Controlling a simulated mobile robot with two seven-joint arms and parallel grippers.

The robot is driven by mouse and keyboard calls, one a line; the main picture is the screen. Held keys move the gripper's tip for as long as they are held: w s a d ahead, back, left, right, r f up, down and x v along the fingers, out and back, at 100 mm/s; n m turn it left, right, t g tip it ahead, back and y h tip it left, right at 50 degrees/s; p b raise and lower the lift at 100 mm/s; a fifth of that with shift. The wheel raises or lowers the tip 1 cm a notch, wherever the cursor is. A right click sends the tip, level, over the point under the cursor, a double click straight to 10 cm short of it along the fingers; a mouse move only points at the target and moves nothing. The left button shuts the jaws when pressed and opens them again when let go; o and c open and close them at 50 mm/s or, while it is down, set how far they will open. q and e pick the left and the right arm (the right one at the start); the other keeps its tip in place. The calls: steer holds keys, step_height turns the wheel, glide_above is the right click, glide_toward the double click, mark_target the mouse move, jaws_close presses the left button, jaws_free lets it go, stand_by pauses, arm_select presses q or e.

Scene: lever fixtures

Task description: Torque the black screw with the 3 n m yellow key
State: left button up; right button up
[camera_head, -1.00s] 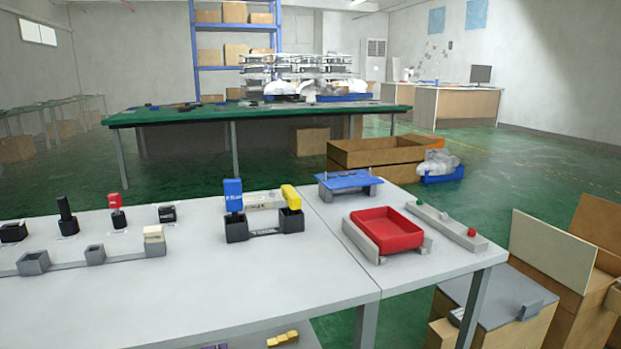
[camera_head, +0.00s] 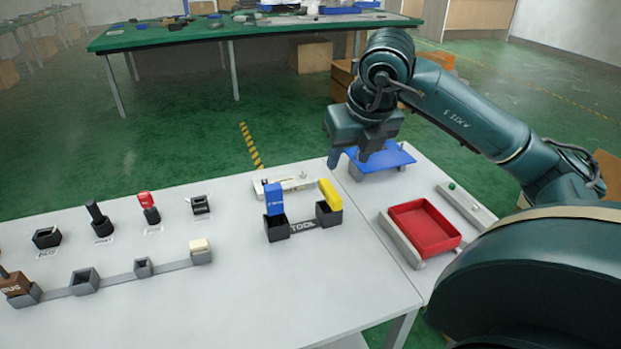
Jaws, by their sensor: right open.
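The yellow key (camera_head: 331,194) stands in the right socket of the dark tool holder (camera_head: 303,226) on the white table. A blue key (camera_head: 274,199) stands in the left socket. My right gripper (camera_head: 350,150) is open and empty. It points down in front of the blue plate (camera_head: 392,160), above and to the right of the yellow key and apart from it. The gripper and arm cover part of the plate. I cannot pick out the black screw for certain. My left gripper is not in view.
A red tray (camera_head: 424,228) lies right of the tool holder. A white fixture (camera_head: 299,183) lies behind the holder. At left stand a black-handled piece (camera_head: 98,218), a red-topped piece (camera_head: 149,207) and several grey sockets. The table front is clear.

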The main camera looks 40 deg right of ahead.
glide_above(331, 190)
steer(key=s, duration=0.3)
steer(key=f, duration=0.6)
steer(key=shift+a+f, duration=0.3)
steer(key=shift+f, duration=0.1)
steer(key=shift+w+x, duration=0.15)
steer(key=shift+x, duration=1.3)
steer(key=shift+w+x, duration=0.15)
steer(key=shift+x, duration=1.3)
steer(key=shift+a+r, duration=0.15)
steer(key=shift+c, duration=0.4)
jaws_close()
